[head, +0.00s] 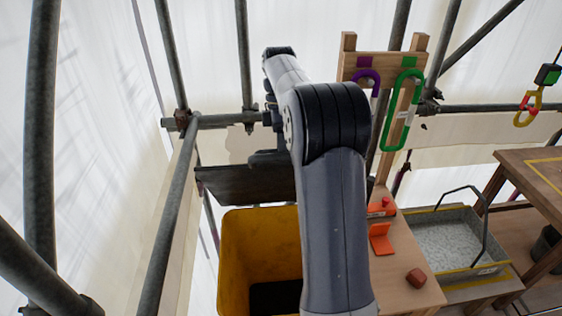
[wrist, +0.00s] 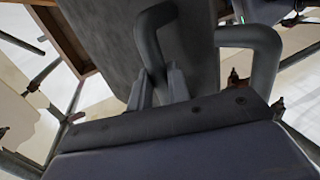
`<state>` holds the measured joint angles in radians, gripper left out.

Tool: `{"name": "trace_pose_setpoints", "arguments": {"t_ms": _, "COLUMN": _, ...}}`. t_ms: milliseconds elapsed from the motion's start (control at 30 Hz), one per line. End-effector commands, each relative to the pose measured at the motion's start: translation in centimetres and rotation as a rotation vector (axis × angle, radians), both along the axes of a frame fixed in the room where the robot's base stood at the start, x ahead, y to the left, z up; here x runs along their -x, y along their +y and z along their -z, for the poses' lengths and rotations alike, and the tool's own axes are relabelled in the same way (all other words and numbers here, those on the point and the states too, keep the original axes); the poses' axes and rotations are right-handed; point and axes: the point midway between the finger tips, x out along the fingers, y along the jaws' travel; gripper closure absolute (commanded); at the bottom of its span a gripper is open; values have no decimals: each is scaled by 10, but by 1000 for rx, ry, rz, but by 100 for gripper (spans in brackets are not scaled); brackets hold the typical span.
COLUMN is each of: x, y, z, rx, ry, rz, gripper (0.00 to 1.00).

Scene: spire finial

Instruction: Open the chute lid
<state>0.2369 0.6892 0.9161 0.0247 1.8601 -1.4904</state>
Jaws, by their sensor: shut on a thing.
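The chute is a yellow bin (head: 232,245) in the head view, with its dark inside showing and its right part hidden by my arm. The lid is a dark panel (head: 235,187), raised behind the chute's far rim. It also shows as a grey plate with a bent bar handle in the wrist view (wrist: 110,40). My gripper (wrist: 160,78) is shut on the lid's handle (wrist: 262,45). In the head view my gripper is mostly hidden behind my arm, near the lid's right part.
Scaffold poles (head: 172,215) stand left of the chute. Right of it are a wooden bench (head: 405,295) with orange pieces, a rack holding a green carabiner (head: 389,130), and a grey tray (head: 487,270). A wooden table (head: 545,185) is at far right.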

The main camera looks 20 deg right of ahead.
Motion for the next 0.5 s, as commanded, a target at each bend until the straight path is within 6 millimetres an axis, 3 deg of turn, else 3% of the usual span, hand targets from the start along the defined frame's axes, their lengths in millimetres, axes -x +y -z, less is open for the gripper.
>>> {"name": "trace_pose_setpoints", "arguments": {"t_ms": 33, "x": -6, "y": -3, "z": 9, "rx": 1, "ry": 2, "rz": 2, "gripper": 100}}
{"name": "trace_pose_setpoints", "arguments": {"t_ms": 500, "x": -17, "y": -6, "z": 4, "rx": -2, "ry": 6, "rz": 1, "gripper": 100}}
